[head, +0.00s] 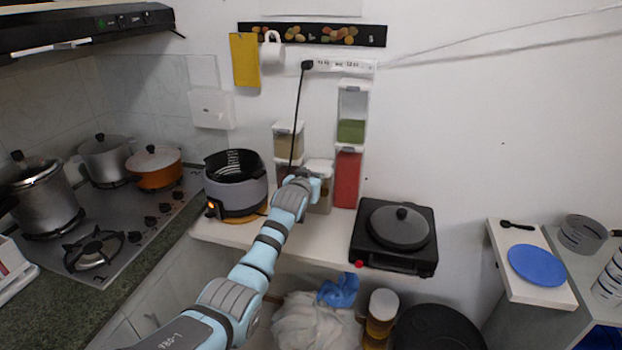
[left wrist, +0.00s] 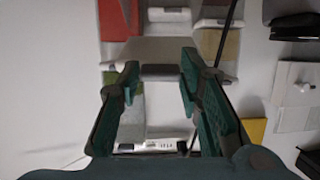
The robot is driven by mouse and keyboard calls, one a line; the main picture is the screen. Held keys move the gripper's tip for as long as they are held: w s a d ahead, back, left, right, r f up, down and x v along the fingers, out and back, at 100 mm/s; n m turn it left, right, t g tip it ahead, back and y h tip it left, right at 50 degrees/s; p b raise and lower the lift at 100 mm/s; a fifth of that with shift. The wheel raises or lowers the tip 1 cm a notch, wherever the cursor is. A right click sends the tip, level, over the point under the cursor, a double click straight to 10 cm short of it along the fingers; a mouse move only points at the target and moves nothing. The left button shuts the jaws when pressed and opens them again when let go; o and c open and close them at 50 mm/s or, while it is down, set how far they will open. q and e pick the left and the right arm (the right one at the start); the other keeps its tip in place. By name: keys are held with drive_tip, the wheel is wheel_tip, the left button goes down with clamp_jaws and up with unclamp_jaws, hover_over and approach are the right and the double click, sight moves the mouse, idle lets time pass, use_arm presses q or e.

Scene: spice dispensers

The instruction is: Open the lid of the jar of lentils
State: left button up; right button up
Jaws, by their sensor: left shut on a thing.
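Several clear dispensers stand against the wall in the head view: one with green contents (head: 351,130), one with red contents (head: 346,180), a beige-filled one (head: 288,142) and a front one with brownish contents (head: 321,200). I cannot tell by label which holds lentils. My left gripper (head: 308,184) is at the top of the front dispenser and partly hides it. In the left wrist view my left gripper (left wrist: 157,82) has its fingers on either side of a grey lid piece (left wrist: 160,72), shut on it. My right gripper is not in view.
An air fryer (head: 236,185) stands left of the dispensers and a hot plate with a lidded pan (head: 400,226) stands to the right. A black cable (head: 298,110) hangs from the power strip (head: 345,66) down behind my gripper. Pots (head: 153,168) are on the stove at left.

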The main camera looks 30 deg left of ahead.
use_arm(q)
drive_tip(key=shift+r, duration=0.1)
drive_tip(key=o, duration=0.9)
drive_tip(key=shift+s, duration=0.1)
drive_tip(key=v, duration=1.2)
drive_tip(key=shift+d, duration=0.1)
